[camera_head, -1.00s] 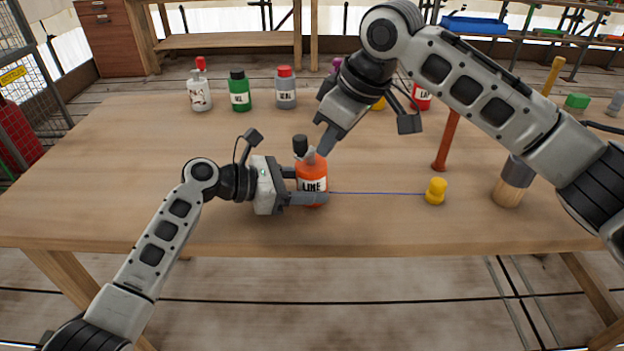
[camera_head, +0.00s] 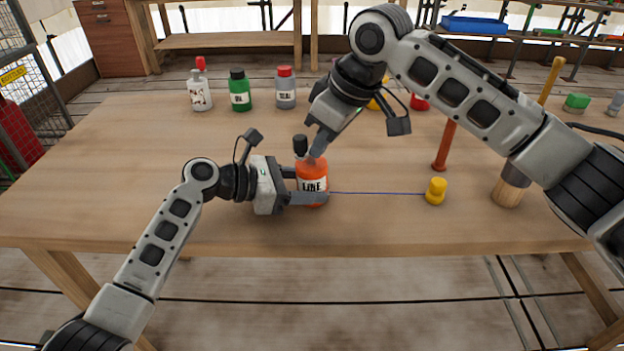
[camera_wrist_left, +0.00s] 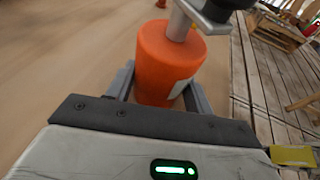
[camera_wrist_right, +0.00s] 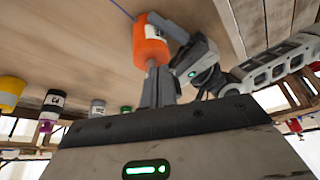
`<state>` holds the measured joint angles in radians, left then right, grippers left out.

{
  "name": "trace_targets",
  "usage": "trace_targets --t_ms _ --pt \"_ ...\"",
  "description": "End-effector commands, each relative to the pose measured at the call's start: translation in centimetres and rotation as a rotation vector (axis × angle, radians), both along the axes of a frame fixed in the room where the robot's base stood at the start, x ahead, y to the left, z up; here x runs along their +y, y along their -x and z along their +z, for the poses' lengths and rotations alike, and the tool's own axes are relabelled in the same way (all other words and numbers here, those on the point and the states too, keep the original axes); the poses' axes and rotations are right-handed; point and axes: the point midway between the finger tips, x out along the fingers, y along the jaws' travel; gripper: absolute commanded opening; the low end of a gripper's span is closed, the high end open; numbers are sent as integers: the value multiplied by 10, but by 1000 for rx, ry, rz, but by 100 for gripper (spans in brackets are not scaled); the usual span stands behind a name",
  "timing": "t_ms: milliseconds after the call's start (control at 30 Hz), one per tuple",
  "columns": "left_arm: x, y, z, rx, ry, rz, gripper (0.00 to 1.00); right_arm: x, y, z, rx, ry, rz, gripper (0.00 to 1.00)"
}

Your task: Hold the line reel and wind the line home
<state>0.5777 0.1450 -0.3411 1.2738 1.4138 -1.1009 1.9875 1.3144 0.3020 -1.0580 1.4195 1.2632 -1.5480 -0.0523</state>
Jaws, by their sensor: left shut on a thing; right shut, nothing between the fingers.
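The orange line reel (camera_head: 311,172), labelled LINE, stands upright on the bench. My left gripper (camera_head: 308,197) is shut around its body from the left. In the left wrist view the reel (camera_wrist_left: 165,72) sits between both fingers. A black knob (camera_head: 300,146) on a grey crank shows at the reel's top. My right gripper (camera_head: 318,150) is shut and empty, its tips at the reel's top close to the crank; whether they touch is unclear. A thin blue line (camera_head: 380,193) runs straight from the reel to a yellow peg-like piece (camera_head: 436,191) on the bench.
A white bottle (camera_head: 200,92), green bottle (camera_head: 239,92) and grey bottle (camera_head: 286,90) stand at the back. The bench's left part is clear.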

Motion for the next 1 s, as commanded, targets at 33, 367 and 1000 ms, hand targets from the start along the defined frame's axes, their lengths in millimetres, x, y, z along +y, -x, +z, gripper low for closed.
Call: trace_targets --t_ms 33,367,1000 --pt "0 0 -1 2 -2 0 39 2 -1 0 -1 -1 1 0" --pt "0 0 -1 1 -2 -1 39 5 -2 0 -1 -1 1 0" --pt "-1 1 -1 1 -1 -2 39 13 0 0 0 -2 3 0"
